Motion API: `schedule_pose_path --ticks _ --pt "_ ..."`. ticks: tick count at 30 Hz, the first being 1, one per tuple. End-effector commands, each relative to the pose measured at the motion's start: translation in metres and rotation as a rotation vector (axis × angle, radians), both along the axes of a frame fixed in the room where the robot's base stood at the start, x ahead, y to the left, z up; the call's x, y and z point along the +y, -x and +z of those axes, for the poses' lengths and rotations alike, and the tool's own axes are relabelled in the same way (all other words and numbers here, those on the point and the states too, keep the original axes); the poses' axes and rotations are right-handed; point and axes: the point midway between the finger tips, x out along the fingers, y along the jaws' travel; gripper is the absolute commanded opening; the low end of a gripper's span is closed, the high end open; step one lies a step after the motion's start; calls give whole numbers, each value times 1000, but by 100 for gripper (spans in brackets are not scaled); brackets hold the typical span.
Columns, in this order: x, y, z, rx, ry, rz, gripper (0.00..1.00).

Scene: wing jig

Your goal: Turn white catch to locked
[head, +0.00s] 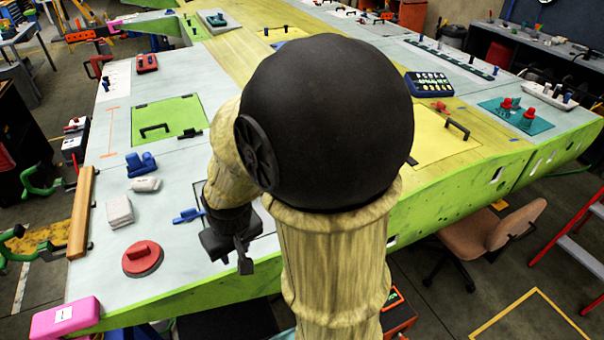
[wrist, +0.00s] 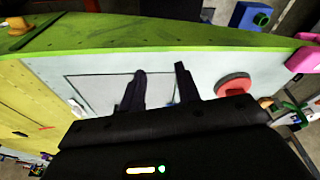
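A small white part (wrist: 77,107), which looks like the white catch, sits at the left edge of an outlined rectangular panel (wrist: 105,88) in the wrist view. It is small there, and I cannot tell its setting. I cannot pick it out in the head view, where my arm covers part of that panel. My gripper (wrist: 160,70) is open, its two dark fingers apart over the panel, with the white part to their left. In the head view my gripper (head: 230,255) hangs over the near part of the wing. A blue handle (head: 188,215) lies beside it on the panel.
A red round knob (head: 143,258), a white block (head: 120,212) and a blue fitting (head: 141,164) stand on the wing left of my gripper. A pink box (head: 65,317) is at the near left corner. The green wing edge (wrist: 190,33) runs beyond the fingers.

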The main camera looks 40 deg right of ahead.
Motion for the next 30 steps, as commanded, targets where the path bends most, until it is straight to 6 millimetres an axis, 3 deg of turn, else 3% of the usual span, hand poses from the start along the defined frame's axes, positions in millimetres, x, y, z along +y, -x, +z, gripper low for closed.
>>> schedule_pose_path --ticks 8,15,22,27,30 --pt "-57 -88 27 57 18 -45 33" --pt "-132 -148 49 115 20 -91 33" --pt "-217 -181 65 165 4 -147 33" --pt "-283 -187 74 197 -16 -195 33" --pt "-310 -185 78 209 -27 -216 33"
